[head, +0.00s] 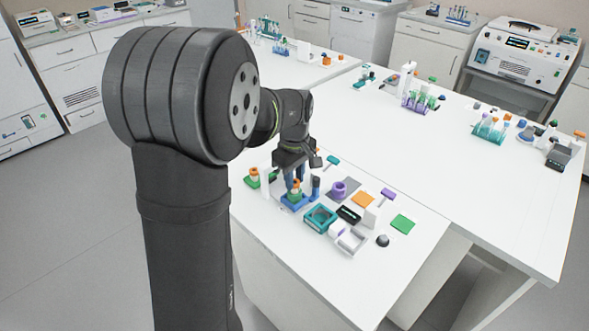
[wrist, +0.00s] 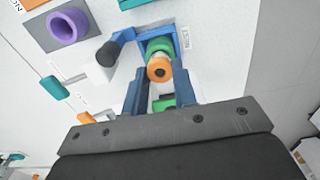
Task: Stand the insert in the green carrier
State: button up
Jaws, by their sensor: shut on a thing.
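My gripper (head: 292,180) is low over the near table, with its fingers closed around an orange-ended piece, which I take for the insert (wrist: 159,69). A green ring-like part (wrist: 159,46), perhaps the green carrier, shows right beside its orange end. Both are at a blue holder (head: 293,201), whose frame also shows in the wrist view (wrist: 146,31). I cannot tell how deep the insert sits or whether it touches the green part. Another green piece (wrist: 163,104) shows between the fingers, partly hidden. A separate green piece with an orange top (head: 253,178) stands left of the gripper.
A dark-topped post (wrist: 107,54) stands close beside the blue holder. A purple ring (head: 340,188), a teal square tray (head: 320,218), a grey tray (head: 352,240) and a green pad (head: 403,224) lie to the right.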

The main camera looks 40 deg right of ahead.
jog(key=shift+f, duration=0.35)
jog(key=shift+f, duration=0.1)
dwell(0.5)
jog(key=o, duration=0.9)
notch_tip(320, 180, up, 17)
jog(key=shift+r, duration=0.2)
dwell(1.0)
